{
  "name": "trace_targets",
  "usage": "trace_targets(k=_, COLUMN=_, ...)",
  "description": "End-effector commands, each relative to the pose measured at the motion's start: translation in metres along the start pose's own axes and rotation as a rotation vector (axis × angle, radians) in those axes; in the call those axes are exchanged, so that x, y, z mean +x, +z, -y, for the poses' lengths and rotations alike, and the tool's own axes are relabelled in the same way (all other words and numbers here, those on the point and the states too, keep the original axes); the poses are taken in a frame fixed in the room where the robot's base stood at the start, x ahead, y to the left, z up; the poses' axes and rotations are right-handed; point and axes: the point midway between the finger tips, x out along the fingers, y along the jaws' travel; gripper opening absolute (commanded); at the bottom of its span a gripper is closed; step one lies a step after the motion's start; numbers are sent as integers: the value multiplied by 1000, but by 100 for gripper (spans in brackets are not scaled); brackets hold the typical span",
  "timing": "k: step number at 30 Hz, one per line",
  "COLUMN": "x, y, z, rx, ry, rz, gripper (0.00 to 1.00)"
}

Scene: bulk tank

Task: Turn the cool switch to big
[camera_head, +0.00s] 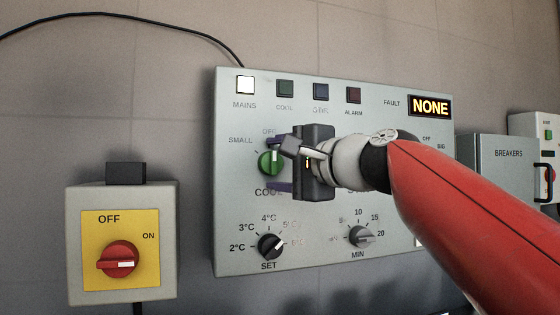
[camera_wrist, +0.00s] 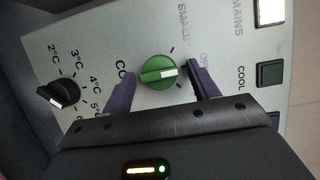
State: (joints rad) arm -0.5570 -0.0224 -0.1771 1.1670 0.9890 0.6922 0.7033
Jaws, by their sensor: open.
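The cool switch is a green knob (camera_head: 269,163) with a white pointer mark, on the left of the grey control panel (camera_head: 235,238). In the wrist view the green knob (camera_wrist: 157,72) has its mark towards the OFF label, with SMALL at the top of the picture. In the head view its right side and the BIG label are hidden behind my gripper. My gripper (camera_head: 271,163) is open at the panel. In the wrist view my gripper (camera_wrist: 161,70) has one purple finger on each side of the knob, with visible gaps, and holds nothing.
Below are black SET (camera_head: 270,246) and MIN (camera_head: 361,237) dials. A lit MAINS lamp (camera_head: 244,85) and a display reading NONE (camera_head: 430,106) sit above.

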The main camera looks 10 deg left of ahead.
Motion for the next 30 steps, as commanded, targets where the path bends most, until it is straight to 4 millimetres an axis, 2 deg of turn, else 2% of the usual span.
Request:
trace_targets(k=6, x=0, y=0, z=0, rx=0, ry=0, rz=0, gripper=58)
trace_targets(k=16, x=0, y=0, z=0, rx=0, ry=1, rz=0, gripper=16)
trace_targets(k=23, x=0, y=0, z=-2, rx=17, ry=-6, rz=0, gripper=16)
trace_targets(k=30, x=0, y=0, z=-5, rx=119, ry=-47, rz=0, gripper=16)
